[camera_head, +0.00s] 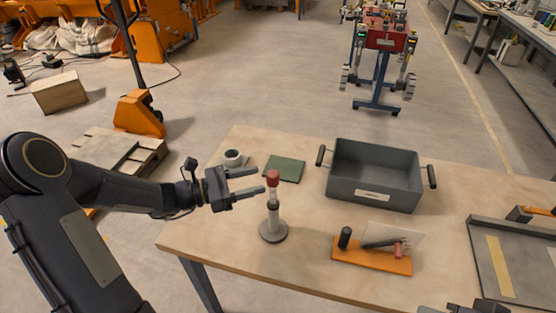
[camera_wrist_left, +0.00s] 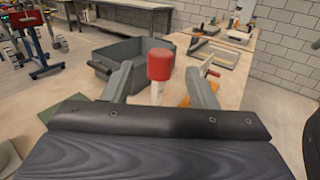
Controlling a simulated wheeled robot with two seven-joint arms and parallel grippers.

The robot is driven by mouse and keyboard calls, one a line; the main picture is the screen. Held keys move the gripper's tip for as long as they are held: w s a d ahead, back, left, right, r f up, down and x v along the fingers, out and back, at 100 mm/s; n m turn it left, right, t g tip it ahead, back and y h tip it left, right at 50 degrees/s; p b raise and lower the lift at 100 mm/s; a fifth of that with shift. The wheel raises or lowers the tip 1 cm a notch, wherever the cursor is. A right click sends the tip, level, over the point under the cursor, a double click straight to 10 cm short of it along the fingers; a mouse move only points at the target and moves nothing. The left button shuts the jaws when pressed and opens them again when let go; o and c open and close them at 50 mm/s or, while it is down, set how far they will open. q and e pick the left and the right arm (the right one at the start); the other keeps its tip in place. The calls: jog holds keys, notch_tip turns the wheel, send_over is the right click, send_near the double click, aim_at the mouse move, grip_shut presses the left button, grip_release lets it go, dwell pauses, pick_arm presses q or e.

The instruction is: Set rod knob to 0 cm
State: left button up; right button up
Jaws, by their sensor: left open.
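The rod knob (camera_head: 272,177) is a red cap on top of an upright pale rod on a round grey base (camera_head: 273,231), which stands on the wooden table. In the left wrist view the red knob (camera_wrist_left: 160,64) shows ahead, between the fingers. My left gripper (camera_head: 263,181) comes in from the left at about the knob's height. Its two fingers are spread apart, with the knob at or just beyond their tips. I cannot tell whether a finger touches it. No scale marks on the rod can be read. Only a dark part shows at the head view's bottom right edge, perhaps my right arm.
On the table (camera_head: 215,230), a grey bin (camera_head: 372,190) stands right of the rod, with an orange board (camera_head: 372,257) in front. A grey tray (camera_head: 490,275) is far right. The table's front left is clear.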

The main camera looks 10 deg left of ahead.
pick_arm(q)
jog(key=p, duration=0.2)
send_over(273, 197)
jog(key=w+d, duration=0.2)
jog(key=shift+s+a, duration=0.15)
jog(key=shift+a, duration=0.1)
jog(key=shift+c, duration=0.2)
grip_shut()
notch_tip(273, 197, down, 6)
jog(key=b, duration=0.5)
jog(key=shift+s+r, duration=0.1)
jog(key=shift+s, duration=0.05)
